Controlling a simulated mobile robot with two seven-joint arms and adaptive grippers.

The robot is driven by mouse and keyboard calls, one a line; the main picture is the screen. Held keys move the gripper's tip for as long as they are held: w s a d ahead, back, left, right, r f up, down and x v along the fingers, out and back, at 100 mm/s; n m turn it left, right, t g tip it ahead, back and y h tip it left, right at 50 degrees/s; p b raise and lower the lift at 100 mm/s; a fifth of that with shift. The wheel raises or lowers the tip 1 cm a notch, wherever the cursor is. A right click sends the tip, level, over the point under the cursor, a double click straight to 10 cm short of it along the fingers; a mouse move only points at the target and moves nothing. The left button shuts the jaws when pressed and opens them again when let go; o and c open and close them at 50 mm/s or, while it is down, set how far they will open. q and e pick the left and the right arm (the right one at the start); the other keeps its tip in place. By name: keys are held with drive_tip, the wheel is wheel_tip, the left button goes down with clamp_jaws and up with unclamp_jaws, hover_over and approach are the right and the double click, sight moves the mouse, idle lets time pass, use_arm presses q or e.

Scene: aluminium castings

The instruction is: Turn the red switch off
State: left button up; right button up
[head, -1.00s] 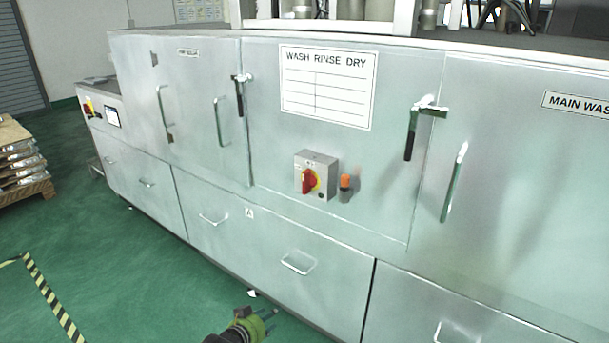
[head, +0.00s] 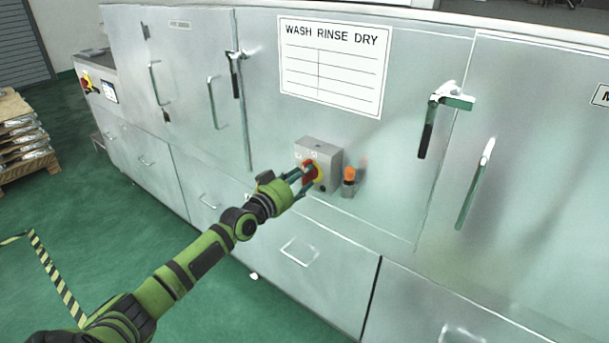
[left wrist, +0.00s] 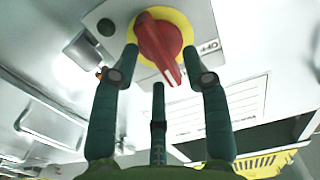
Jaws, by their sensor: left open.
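The red switch (head: 308,172) is a rotary knob on a yellow disc, on a grey box (head: 319,150) fixed to the washer's front. In the left wrist view the red knob (left wrist: 160,42) shows large at the top, its narrow end pointing down and slightly right, with the word OFF (left wrist: 208,47) to its right. My left gripper (head: 300,178) is at the switch in the head view and partly covers it. In the left wrist view its open fingers (left wrist: 160,65) stand on both sides of and below the knob. I cannot tell whether they touch it. My right gripper is not in view.
An orange-topped knob (head: 348,176) sticks out right of the switch box. Door handles (head: 428,120) and drawer handles (head: 300,252) project from the metal front. A loaded pallet (head: 22,140) stands at the far left. The green floor in front is clear.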

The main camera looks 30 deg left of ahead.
use_arm(q)
drive_tip(key=shift+w, duration=0.7)
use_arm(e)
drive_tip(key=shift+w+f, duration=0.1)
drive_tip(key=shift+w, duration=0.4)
use_arm(q)
clamp_jaws()
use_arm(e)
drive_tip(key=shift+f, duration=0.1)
use_arm(q)
drive_tip(key=shift+a+f+n+b, duration=0.1)
drive_tip(key=shift+a+n+b, duration=0.2)
drive_tip(key=shift+n, duration=2.65)
drive_tip(key=shift+a+n+b, duration=0.15)
drive_tip(key=shift+n+b, duration=0.15)
drive_tip(key=shift+n, duration=2.7)
drive_tip(key=shift+a+f+n+b, duration=0.1)
drive_tip(key=shift+a+n+b, duration=0.2)
drive_tip(key=shift+n, duration=2.65)
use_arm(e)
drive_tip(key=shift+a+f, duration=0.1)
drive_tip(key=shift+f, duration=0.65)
